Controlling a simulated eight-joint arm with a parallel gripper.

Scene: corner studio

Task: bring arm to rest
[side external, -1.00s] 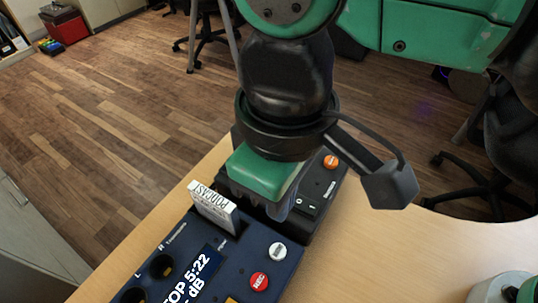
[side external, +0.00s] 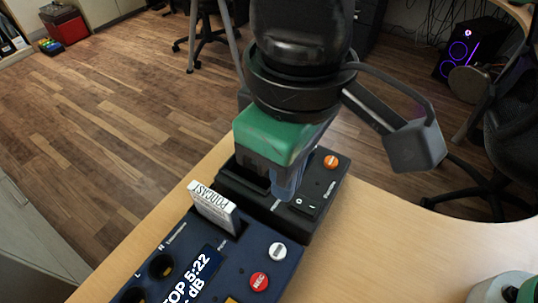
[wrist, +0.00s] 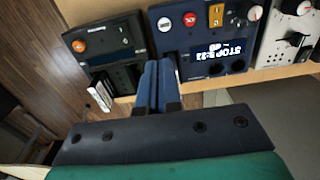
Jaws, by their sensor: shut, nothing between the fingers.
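My gripper (side external: 287,188) has a green body and blue fingers. It points down just above the black device with an orange button (side external: 308,207) and is shut and empty. In the wrist view the two blue fingers of my gripper (wrist: 158,72) lie side by side, beside the blue recorder (wrist: 190,60). I cannot tell whether the fingertips touch the black device.
The wooden table (side external: 375,245) is clear to the right of the devices. A pale round object (side external: 497,290) stands at the lower right edge. In the wrist view a white panel with knobs (wrist: 285,38) sits beside the recorder. Chairs and a dark computer case (side external: 464,47) stand beyond the table.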

